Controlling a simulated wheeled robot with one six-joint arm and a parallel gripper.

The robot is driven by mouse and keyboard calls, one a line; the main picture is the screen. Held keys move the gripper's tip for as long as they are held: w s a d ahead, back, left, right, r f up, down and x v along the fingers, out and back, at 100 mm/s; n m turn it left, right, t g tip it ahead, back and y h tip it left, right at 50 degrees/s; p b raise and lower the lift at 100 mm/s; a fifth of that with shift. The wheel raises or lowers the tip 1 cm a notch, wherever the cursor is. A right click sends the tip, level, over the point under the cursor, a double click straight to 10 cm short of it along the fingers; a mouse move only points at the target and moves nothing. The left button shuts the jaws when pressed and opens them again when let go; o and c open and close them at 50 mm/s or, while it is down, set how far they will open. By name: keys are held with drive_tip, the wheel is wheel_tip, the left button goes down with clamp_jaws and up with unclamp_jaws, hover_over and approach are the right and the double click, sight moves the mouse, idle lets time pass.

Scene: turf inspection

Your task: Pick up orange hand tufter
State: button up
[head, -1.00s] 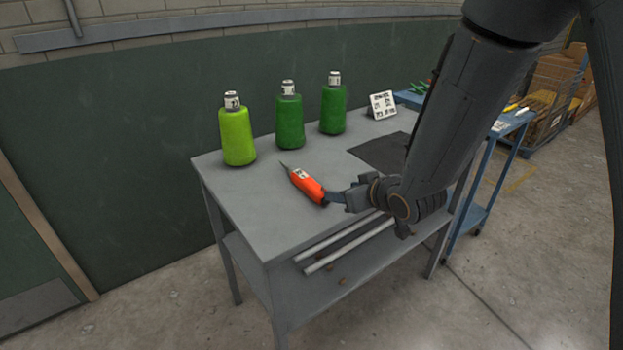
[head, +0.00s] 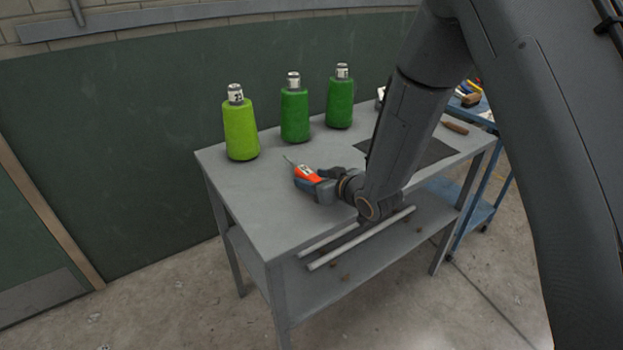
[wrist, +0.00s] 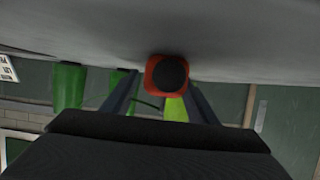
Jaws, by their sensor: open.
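The orange hand tufter (head: 306,173) lies on the grey table, its thin dark needle pointing to the back left. My gripper (head: 314,184) is open at its rear part and covers some of the body in the head view. In the wrist view, which looks upside down, the tufter's black round end with an orange rim (wrist: 153,76) faces the camera. It appears between the two fingers of my gripper (wrist: 163,92). I cannot tell whether the fingers touch it.
A lime yarn cone (head: 240,130) and two darker green cones (head: 295,117) (head: 339,103) stand behind the tufter. A dark mat (head: 437,153) and a brown object (head: 455,128) lie right. The grey table (head: 262,215) has clear room at front left.

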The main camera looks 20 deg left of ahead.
drive_tip(key=shift+w+a+f, duration=0.2)
drive_tip(key=shift+w+a, duration=0.05)
drive_tip(key=shift+a, duration=0.1)
drive_tip(key=c, duration=1.3)
clamp_jaws()
drive_tip(key=shift+r, duration=0.15)
